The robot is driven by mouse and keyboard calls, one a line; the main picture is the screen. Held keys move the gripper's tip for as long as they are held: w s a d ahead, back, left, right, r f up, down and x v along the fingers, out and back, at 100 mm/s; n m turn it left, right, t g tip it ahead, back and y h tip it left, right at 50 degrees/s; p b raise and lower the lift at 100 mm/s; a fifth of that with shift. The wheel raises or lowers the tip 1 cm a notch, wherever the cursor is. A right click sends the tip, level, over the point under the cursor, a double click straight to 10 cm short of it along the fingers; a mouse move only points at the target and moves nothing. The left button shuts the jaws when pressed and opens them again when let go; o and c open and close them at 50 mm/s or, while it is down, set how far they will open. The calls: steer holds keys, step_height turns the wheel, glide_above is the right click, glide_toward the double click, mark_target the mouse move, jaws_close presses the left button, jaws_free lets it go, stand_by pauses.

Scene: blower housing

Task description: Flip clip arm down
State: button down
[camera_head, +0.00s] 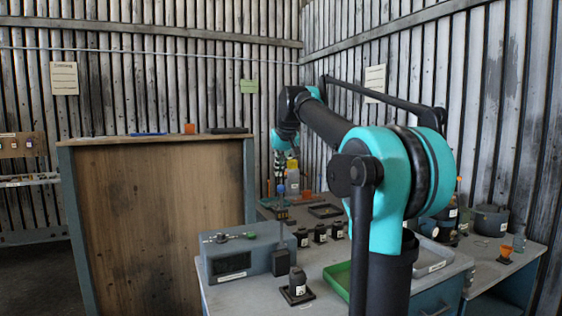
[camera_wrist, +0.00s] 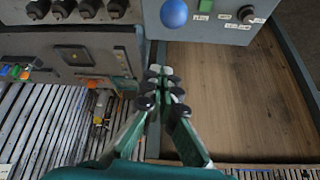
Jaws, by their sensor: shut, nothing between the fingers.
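A grey box-shaped housing (camera_head: 238,255) stands at the near left of the bench. In the wrist view the housing (camera_wrist: 218,33) is at the top, with a green piece (camera_wrist: 206,5) at the picture edge. My gripper (camera_wrist: 165,73) is shut and empty, its fingertips over the gap beside the housing's edge. In the head view my gripper (camera_head: 280,172) hangs beyond the housing, apart from it.
Several black knobbed blocks (camera_head: 320,233) stand to the right, with a green tray (camera_head: 338,279) in front. A tall wooden panel (camera_head: 155,220) stands left.

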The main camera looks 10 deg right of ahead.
steer(key=s+f, duration=0.2)
steer(key=f, duration=0.1)
steer(key=shift+s+f, duration=0.1)
steer(key=shift+s, duration=0.15)
stand_by(0.4)
